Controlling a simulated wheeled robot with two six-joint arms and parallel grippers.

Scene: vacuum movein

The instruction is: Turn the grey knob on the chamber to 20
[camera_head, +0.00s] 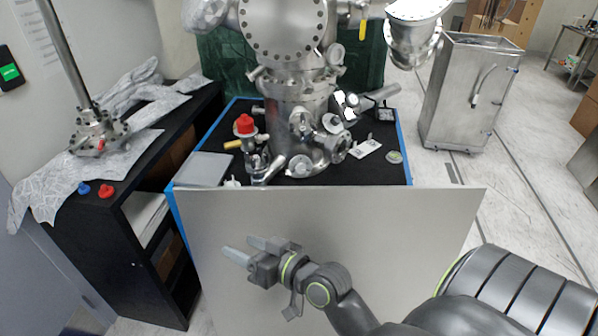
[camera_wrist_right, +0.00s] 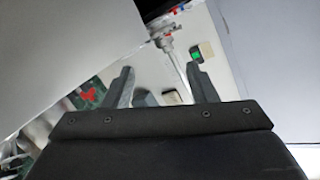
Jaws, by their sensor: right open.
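The steel vacuum chamber (camera_head: 292,105) stands upright on the black-topped table in the head view. Several round flanges and fittings sit around its lower part, and I cannot tell which one is the grey knob or read a scale on it. My right gripper (camera_head: 248,250) is open and empty, in front of the grey panel, below and well apart from the chamber. In the right wrist view, its two fingers (camera_wrist_right: 160,75) are spread with nothing between them. My left gripper is not in view.
A grey upright panel (camera_head: 400,230) stands between my right arm and the table (camera_head: 225,140). A red-capped fitting (camera_head: 244,125) is left of the chamber. A black shelf (camera_head: 115,215) stands left; a steel cabinet (camera_head: 468,95) stands at the back right. Floor (camera_head: 530,190) is clear right of the table.

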